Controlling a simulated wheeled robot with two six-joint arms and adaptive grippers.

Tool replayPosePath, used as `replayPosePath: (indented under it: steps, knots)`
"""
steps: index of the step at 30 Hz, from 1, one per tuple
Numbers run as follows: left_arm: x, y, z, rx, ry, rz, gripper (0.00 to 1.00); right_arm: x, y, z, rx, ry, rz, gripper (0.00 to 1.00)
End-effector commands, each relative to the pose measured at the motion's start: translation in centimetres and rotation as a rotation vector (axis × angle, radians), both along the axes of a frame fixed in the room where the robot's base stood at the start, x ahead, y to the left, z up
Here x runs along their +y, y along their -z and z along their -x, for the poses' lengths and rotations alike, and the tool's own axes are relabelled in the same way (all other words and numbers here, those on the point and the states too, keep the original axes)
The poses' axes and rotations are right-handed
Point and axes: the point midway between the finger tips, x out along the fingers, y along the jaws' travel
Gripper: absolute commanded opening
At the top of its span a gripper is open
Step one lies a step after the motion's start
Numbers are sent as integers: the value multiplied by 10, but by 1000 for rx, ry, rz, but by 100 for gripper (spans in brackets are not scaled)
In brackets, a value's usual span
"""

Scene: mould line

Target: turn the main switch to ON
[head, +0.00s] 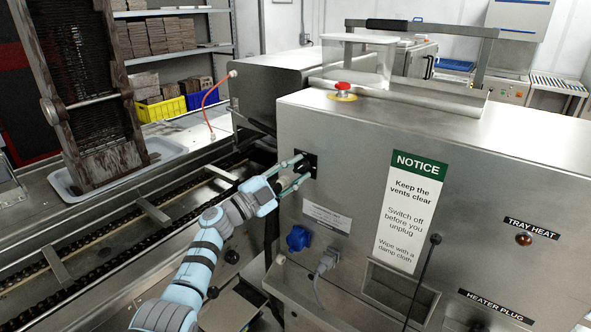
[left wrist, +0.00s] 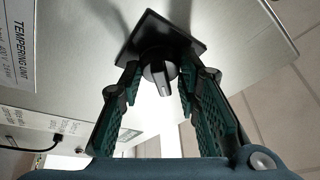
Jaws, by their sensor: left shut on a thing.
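The main switch (head: 311,160) is a black rotary knob on a square black plate, on the left end of the steel machine's front panel. In the left wrist view the knob of the switch (left wrist: 159,71) shows between my fingers, with its raised grip bar pointing toward the camera's lower side. My left gripper (head: 296,172) reaches the panel from the left and is shut on the knob. Its fingers hide part of the switch in the head view. I cannot read any ON or OFF mark. My right gripper is not in view.
A red emergency button (head: 343,88) sits on top of the machine. Below the switch are a blue socket (head: 298,239) and a grey plug (head: 326,263) with its cable. A notice sign (head: 409,212) and a tray heat lamp (head: 523,239) are to the right. A chain conveyor (head: 100,258) runs at left.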

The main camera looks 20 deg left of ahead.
Motion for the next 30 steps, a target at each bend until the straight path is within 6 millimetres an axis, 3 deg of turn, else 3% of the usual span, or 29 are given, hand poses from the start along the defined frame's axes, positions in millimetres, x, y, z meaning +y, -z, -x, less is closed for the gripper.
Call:
replayPosePath:
  steps: [18,30]
  knots:
    - [3,-7,-1,-211,-3,-528,2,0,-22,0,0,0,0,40]
    - [3,-7,-1,-294,-4,-732,2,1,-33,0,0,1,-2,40]
